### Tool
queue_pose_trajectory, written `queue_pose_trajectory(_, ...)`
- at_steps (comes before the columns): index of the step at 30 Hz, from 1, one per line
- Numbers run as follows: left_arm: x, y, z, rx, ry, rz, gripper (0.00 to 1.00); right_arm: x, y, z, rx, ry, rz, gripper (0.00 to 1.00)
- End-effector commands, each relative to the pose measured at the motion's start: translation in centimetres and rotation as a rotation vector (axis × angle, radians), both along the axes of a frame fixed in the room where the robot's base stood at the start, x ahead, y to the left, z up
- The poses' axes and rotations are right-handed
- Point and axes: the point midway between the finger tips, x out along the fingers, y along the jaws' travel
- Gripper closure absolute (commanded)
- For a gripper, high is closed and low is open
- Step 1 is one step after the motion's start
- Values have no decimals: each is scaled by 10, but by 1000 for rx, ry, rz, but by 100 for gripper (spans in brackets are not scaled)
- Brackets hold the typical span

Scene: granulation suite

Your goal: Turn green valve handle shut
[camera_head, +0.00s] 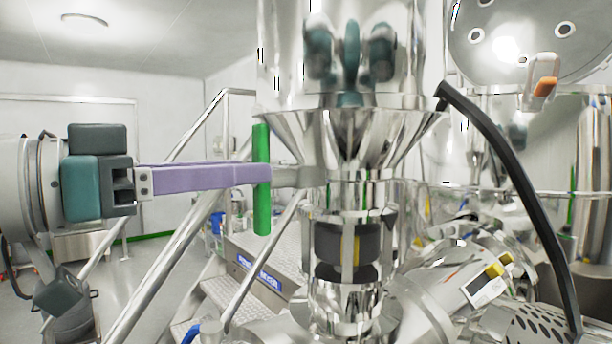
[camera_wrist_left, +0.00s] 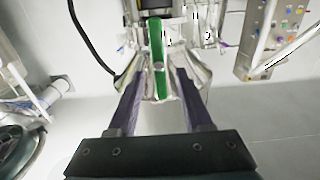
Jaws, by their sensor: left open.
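The green valve handle (camera_head: 262,212) is an upright green bar on the left side of the steel vessel's narrow neck, joined to it by a short metal stem. My left gripper (camera_head: 266,174) comes in from the left with its purple fingers level, the tips at the handle's middle and covering part of it. In the left wrist view the handle (camera_wrist_left: 156,42) runs between the two spread fingers of the left gripper (camera_wrist_left: 160,78), which is open. A gap shows on both sides of the handle; contact is not visible. My right gripper is not in view.
The steel vessel's cone (camera_head: 350,128) and neck stand right beside the fingertips. A black hose (camera_head: 515,165) curves down at the right. Metal steps (camera_head: 270,255) with railings lie below and behind the handle. Open floor shows at the lower left.

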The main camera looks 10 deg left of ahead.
Motion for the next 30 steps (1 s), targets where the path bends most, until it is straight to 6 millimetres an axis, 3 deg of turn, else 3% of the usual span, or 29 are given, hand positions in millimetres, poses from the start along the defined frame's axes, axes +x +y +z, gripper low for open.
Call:
queue_pose_trajectory(15, 9, -8, 0, 3, 0, -3, 51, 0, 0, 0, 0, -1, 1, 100)
queue_pose_trajectory(28, 9, -8, 0, 2, 0, -3, 100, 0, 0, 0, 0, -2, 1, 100)
queue_pose_trajectory(30, 9, -8, 0, 2, 0, -3, 100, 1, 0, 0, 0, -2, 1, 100)
